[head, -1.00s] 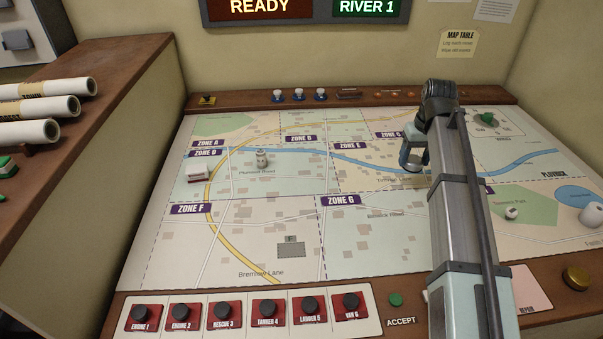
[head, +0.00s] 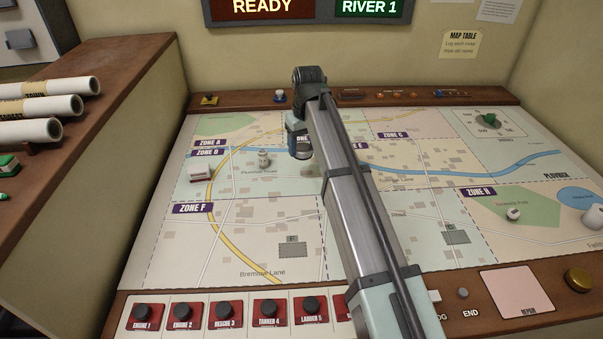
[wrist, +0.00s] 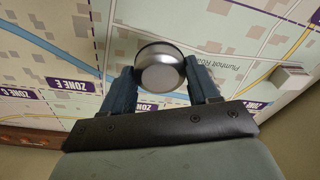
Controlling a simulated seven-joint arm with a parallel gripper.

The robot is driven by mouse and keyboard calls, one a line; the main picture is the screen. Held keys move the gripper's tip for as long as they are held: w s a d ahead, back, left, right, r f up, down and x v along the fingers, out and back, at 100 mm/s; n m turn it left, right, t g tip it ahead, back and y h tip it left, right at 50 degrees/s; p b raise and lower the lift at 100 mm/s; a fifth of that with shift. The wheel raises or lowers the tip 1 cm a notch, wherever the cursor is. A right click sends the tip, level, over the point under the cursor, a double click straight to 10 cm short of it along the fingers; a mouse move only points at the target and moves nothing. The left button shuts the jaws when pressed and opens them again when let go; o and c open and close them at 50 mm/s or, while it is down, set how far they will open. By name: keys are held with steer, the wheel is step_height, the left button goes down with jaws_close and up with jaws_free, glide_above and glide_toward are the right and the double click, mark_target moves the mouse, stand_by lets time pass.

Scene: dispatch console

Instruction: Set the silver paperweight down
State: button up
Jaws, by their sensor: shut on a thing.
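My gripper (head: 299,143) is over the upper middle of the map, near the blue river line. It is shut on the silver paperweight (wrist: 160,72), a round, shiny metal piece seen between the two blue fingers in the wrist view. The paperweight seems to be held above the map surface; the exact gap cannot be told. In the head view it is small and mostly hidden by the gripper. The map (head: 240,245) lies flat with its printed zones, and the ZONE E label shows left of the fingers in the wrist view.
The lower-left map is open.

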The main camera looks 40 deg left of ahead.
mark_target(305, 144)
steer(key=shift+w+a+f+n, duration=0.15)
steer(key=shift+w+a+n, duration=0.15)
steer(key=shift+w+a, duration=0.75)
steer(key=shift+f, duration=4.55)
steer(key=shift+f, duration=0.1)
steer(key=o, duration=1.4)
steer(key=shift+o, duration=0.2)
steer(key=r, duration=0.4)
steer(key=d+r, duration=0.1)
steer(key=r, duration=0.7)
steer(key=shift+s+d, duration=0.15)
steer(key=shift+s, duration=0.2)
steer(key=shift+w, duration=0.1)
